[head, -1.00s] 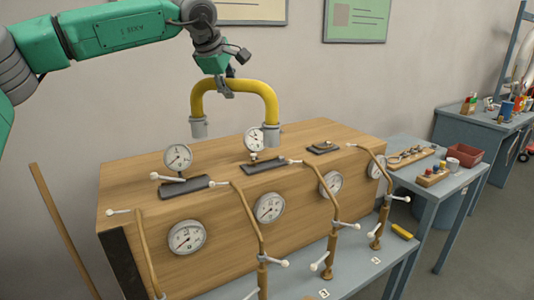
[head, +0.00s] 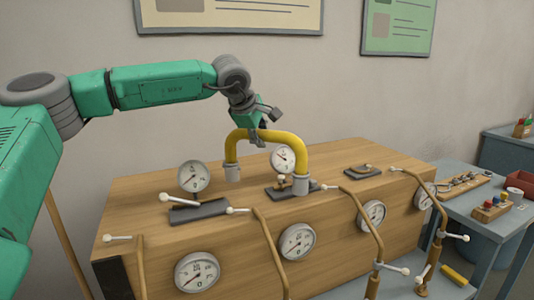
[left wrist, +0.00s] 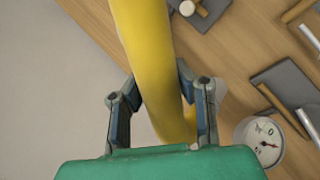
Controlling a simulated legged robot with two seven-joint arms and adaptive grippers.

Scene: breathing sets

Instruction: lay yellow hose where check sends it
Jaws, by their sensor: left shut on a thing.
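The yellow hose (head: 262,134) is an upside-down U with a grey fitting on each end. My left gripper (head: 257,135) is shut on it near the top of the arch. The hose hangs over the wooden box (head: 150,204). Its right fitting (head: 301,187) shows in front of the middle dark plate, and its left fitting (head: 232,172) is above the back part of the top; I cannot tell whether either touches. In the left wrist view the hose (left wrist: 148,50) runs between the two fingers. My right gripper is not in view.
Dark plates (head: 199,211) and upright gauges (head: 194,176) stand on the box top. White-handled levers on brown pipes (head: 268,240) and round gauges (head: 297,242) line its front. A side table (head: 500,215) with a red tray (head: 520,181) stands at the right.

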